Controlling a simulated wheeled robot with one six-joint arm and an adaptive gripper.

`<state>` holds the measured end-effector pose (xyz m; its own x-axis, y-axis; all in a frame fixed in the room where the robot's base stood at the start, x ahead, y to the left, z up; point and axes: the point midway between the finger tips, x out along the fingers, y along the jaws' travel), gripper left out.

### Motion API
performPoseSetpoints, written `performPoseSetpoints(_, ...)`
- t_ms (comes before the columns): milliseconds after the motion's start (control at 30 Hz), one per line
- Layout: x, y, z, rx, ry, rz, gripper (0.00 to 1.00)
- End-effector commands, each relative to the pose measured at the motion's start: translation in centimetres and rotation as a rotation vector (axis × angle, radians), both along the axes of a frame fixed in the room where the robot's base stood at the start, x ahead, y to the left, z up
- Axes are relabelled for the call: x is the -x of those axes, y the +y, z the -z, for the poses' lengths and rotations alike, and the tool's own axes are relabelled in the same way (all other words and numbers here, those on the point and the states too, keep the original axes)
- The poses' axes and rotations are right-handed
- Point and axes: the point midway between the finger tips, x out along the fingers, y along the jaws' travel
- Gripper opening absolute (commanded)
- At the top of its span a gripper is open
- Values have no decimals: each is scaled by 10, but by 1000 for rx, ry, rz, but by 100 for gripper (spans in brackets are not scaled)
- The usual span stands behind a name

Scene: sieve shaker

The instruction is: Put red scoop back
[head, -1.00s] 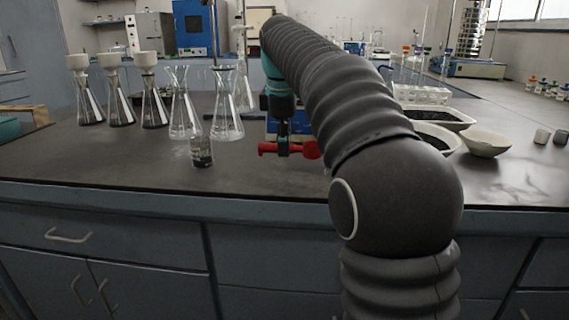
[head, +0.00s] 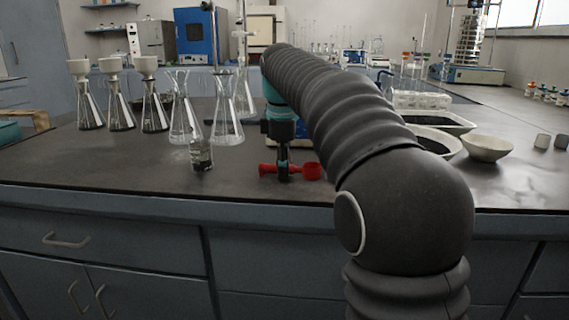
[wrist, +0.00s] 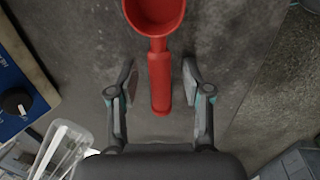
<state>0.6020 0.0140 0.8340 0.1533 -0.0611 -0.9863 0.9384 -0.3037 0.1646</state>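The red scoop (head: 312,171) lies on the dark bench near its front edge, with its bowl to the right and its handle to the left in the head view. In the wrist view the scoop's bowl (wrist: 155,12) is at the top and its handle points down between my fingers. My gripper (head: 284,172) is over the handle. In the wrist view my gripper (wrist: 160,88) is open, with a gap on both sides of the handle.
A small beaker (head: 201,154) with dark contents stands left of the scoop, with several flasks (head: 226,115) behind it. A blue device (wrist: 18,100) is beside my gripper. A white bowl (head: 487,148) and a tray (head: 440,121) are at the right. The front bench strip is mostly clear.

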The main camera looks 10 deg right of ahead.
Motion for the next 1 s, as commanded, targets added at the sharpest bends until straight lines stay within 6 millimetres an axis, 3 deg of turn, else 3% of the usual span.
performPoseSetpoints(267,1,1,-12,0,-1,0,49)
performPoseSetpoints(700,13,6,-93,0,-1,-1,49)
performPoseSetpoints(1000,18,7,-119,0,-1,0,49)
